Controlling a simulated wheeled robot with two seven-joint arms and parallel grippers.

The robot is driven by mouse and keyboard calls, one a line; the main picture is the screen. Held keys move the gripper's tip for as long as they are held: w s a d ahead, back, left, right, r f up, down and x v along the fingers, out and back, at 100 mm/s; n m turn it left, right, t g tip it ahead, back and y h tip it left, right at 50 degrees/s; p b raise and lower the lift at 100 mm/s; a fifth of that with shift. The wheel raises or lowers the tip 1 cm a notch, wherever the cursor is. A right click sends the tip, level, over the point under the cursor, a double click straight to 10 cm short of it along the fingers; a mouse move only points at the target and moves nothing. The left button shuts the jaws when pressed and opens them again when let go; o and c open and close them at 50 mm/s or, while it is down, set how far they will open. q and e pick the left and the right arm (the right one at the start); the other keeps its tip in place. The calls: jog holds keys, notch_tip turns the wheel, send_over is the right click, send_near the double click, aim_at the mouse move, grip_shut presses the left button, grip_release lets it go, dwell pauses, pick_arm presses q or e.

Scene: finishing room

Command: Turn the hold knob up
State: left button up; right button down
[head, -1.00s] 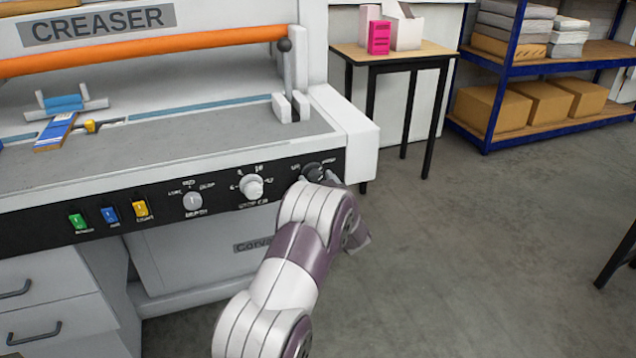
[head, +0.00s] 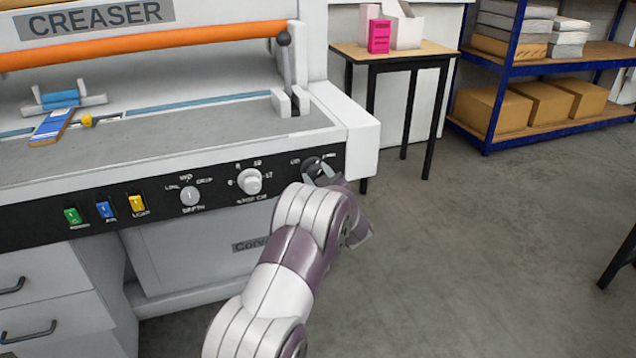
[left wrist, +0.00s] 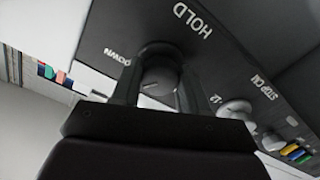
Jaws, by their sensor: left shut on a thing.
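The hold knob (left wrist: 157,80) is dark and round, with a pale pointer line, and sits on the creaser's black control panel (left wrist: 225,70). In the left wrist view the words HOLD and DOWN are readable beside it; no UP label is readable there. My left gripper (left wrist: 155,85) is shut on the knob, with one finger on each side. In the head view my left gripper (head: 318,172) is at the right end of the panel, and the arm partly hides the knob (head: 312,165). My right gripper is not in view.
Left of the hold knob are the white step knob (head: 249,181), the depth knob (head: 190,196) and green, blue and yellow switches (head: 105,209). A lever (head: 286,70) stands above the panel. A small table (head: 400,52) and shelves (head: 540,60) stand behind open floor.

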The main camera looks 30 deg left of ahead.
pick_arm(q)
jog(key=n+b, duration=1.4)
jog(key=n, duration=0.2)
jog(key=shift+f, duration=0.15)
jog(key=shift+n+b, duration=1.05)
jog(key=shift+n, duration=0.35)
jog(key=shift+r, duration=0.2)
jog(key=o, duration=1)
jog(key=shift+o, duration=0.2)
